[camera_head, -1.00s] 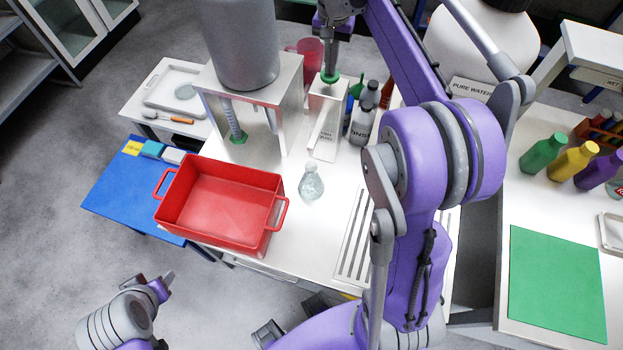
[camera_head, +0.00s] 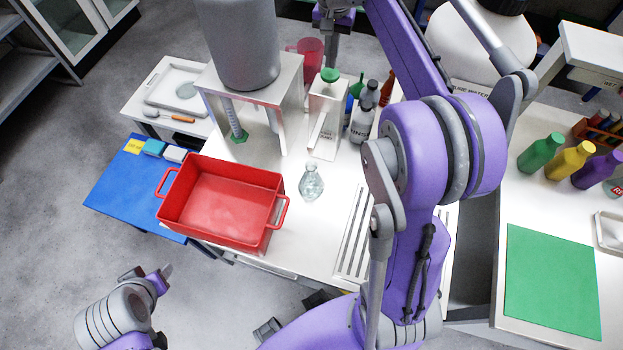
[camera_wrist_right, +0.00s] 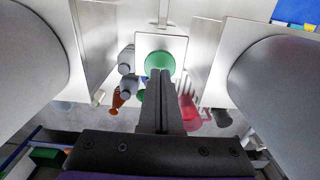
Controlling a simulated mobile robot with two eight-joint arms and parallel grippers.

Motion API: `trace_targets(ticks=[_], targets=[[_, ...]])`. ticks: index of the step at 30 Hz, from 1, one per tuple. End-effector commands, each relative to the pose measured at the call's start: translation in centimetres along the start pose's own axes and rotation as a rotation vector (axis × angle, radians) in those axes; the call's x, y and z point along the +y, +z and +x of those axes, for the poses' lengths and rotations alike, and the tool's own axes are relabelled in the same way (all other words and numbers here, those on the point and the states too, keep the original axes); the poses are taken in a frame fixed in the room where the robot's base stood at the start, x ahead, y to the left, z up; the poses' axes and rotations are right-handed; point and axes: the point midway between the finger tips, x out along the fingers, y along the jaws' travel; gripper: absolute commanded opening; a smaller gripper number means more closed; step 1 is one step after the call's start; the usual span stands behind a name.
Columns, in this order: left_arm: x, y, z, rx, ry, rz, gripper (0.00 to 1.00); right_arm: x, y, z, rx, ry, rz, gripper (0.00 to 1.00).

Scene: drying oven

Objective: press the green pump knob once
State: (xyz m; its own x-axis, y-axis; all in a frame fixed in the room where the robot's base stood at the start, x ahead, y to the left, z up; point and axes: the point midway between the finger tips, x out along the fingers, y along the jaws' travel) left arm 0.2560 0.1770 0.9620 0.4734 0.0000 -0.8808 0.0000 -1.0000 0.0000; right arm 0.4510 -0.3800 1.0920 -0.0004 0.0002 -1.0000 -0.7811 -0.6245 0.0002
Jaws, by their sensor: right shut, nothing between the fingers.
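The green pump knob (camera_head: 330,74) sits on top of a narrow white box-shaped dispenser (camera_head: 325,118) on the bench. A gap shows between the knob and the dispenser's top. My right gripper (camera_head: 331,60) is shut and empty, just above and behind the knob in the head view. In the right wrist view the shut fingers (camera_wrist_right: 161,75) overlap the edge of the round green knob (camera_wrist_right: 160,62); contact cannot be made out there. My left gripper (camera_head: 160,272) is low at the left, away from the bench; its jaws are too unclear to tell.
A clear flask (camera_head: 311,182) stands in front of the dispenser, with a red bin (camera_head: 214,238) to its left. A metal stand (camera_head: 289,98) is close on the left, several bottles (camera_head: 362,120) on the right. A pink jug (camera_head: 310,50) stands behind.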

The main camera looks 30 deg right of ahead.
Motion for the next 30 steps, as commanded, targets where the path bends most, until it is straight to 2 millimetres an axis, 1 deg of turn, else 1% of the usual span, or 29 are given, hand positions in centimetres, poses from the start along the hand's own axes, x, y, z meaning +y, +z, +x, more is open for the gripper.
trace_targets(ticks=[5, 18, 21, 30], targets=[[0.0, -0.9, -0.7, 0.009, 0.0, 0.0, 0.5, -0.1, 0.0, -1.3, 0.001, -0.002, 0.0, 0.0], [0.0, -4.1, -2.8, 0.043, 0.0, 0.0, 0.5, -0.1, -0.1, -5.8, 0.002, -0.002, 0.0, 0.0], [0.0, -4.3, -3.0, 0.046, 0.0, 0.0, 0.5, -0.1, -0.1, -6.2, 0.002, -0.001, 0.0, 0.0], [0.0, -4.1, -2.9, 0.043, 0.0, 0.0, 0.5, 0.0, 0.0, -6.0, 0.0, 0.0, 0.0, 0.0]])
